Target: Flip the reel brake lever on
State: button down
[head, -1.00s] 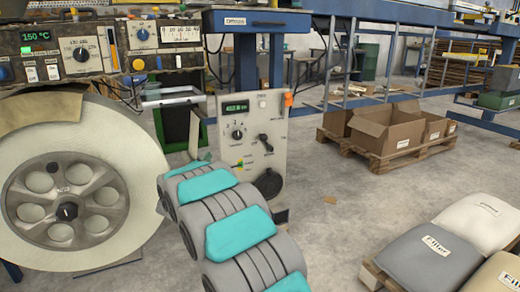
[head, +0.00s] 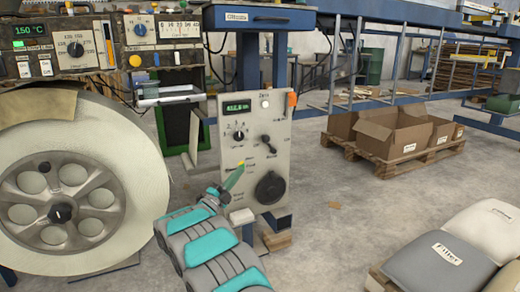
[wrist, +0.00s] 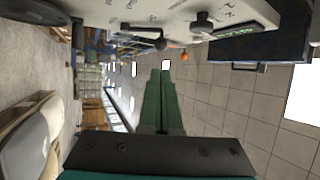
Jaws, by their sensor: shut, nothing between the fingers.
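A grey control panel (head: 252,150) stands ahead in the head view. It bears a black lever (head: 268,145) whose handle slants down to the right; I cannot read its label. In the wrist view the lever (wrist: 158,43) stands out from the panel at the top and ends in a dark ball. My gripper (head: 239,169) is shut and empty, its green fingers in front of the panel, below and left of the lever. In the wrist view the gripper (wrist: 160,72) points up the picture, its tips apart from the lever.
The panel also carries a small knob (head: 238,135), a large black knob (head: 270,187), a green display (head: 238,107) and an orange part (head: 292,99). A large reel (head: 85,190) stands at left. Boxes on a pallet (head: 395,135) and filler bags (head: 450,255) lie right, with open floor between.

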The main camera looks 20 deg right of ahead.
jog(key=x, duration=1.4)
jog(key=shift+w+f+b, duration=0.1)
jog(key=shift+b, duration=0.2)
